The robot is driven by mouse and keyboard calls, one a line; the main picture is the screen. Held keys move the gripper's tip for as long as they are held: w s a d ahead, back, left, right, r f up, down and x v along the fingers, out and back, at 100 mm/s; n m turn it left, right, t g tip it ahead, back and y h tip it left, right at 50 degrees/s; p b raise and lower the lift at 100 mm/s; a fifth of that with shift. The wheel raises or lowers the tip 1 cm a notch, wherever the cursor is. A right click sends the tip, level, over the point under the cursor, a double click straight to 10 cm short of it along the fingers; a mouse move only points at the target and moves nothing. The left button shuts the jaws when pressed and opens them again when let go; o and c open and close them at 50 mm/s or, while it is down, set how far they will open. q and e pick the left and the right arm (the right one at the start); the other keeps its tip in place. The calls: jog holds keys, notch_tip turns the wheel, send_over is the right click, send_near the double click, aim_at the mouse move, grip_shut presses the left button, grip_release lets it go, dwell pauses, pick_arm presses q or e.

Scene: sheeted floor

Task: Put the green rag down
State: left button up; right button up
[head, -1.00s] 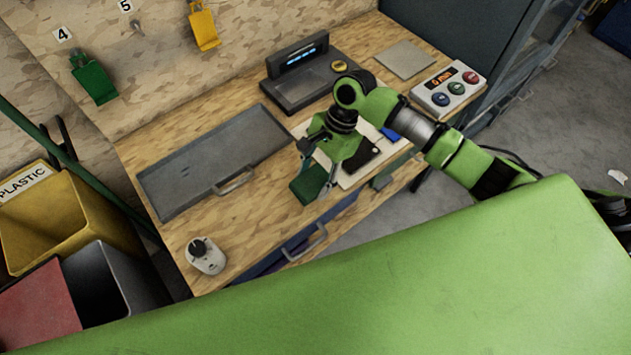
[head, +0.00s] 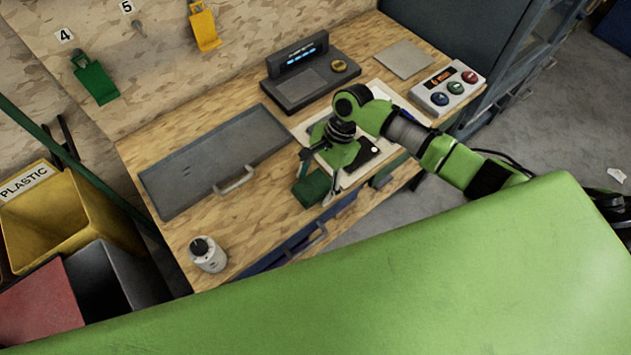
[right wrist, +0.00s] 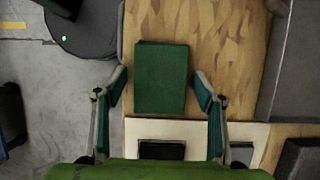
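The green rag (head: 312,188) is a folded dark green block at the front edge of the wooden bench (head: 215,217). In the right wrist view the rag (right wrist: 161,78) lies flat on the wood, between my fingertips. My right gripper (head: 316,178) is over the bench front, pointing down around the rag. In the right wrist view my right gripper (right wrist: 161,86) is open, with a strip of wood showing between each fingertip and the rag. My left gripper is not in view.
A grey tray (head: 180,180) with a handle lies left of the rag. A white board with a dark device (head: 370,152) lies beside the rag under my gripper. A scale (head: 310,80) and button box (head: 448,90) stand behind.

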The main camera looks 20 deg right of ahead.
jog(key=b+v, duration=0.1)
jog(key=v, duration=1.1)
jog(key=shift+r, duration=0.2)
jog(key=shift+s+a+f, duration=0.1)
jog(key=shift+a, duration=0.05)
